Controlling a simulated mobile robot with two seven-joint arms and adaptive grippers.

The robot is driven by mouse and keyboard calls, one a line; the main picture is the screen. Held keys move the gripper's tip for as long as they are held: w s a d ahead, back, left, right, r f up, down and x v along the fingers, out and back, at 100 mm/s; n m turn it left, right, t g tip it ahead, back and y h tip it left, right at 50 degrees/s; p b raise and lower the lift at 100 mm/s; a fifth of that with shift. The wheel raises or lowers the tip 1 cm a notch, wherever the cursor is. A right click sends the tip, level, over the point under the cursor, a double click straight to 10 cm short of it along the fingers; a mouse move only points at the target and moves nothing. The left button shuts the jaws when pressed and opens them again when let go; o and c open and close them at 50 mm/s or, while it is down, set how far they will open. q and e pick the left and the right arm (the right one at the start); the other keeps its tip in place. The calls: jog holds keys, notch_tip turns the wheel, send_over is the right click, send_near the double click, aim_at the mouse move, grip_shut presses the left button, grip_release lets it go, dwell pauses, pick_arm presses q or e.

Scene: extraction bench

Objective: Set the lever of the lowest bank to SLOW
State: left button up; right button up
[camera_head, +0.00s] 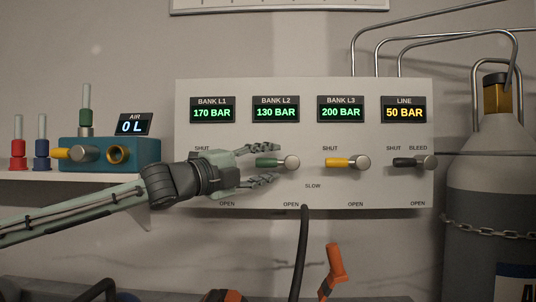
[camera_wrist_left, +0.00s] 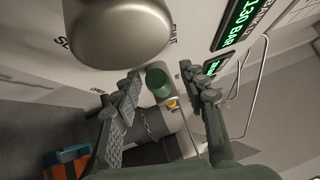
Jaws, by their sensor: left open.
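The display of bank L2 (camera_head: 276,108) reads 130 BAR, the lowest of the three bank displays. Its green lever (camera_head: 268,162) lies level, pointing left from its round metal hub (camera_head: 292,162). SLOW (camera_head: 313,186) is printed to the lower right of the hub, OPEN below it. My left gripper (camera_head: 268,166) is open, its fingers above and below the green lever. In the left wrist view the green lever's end (camera_wrist_left: 158,83) shows between the open fingertips, with a visible gap on each side. Contact is not visible. My right gripper is not in view.
Bank L1 reads 170 BAR (camera_head: 212,113); my gripper hides its lever. A large metal knob (camera_wrist_left: 118,30) is close in the left wrist view. Bank L3's yellow lever (camera_head: 340,162) and the black LINE lever (camera_head: 404,162) are to the right. A chained cylinder (camera_head: 490,190) stands far right.

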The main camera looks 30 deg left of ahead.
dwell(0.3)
pick_arm(q)
jog(key=shift+c, duration=0.4)
grip_shut()
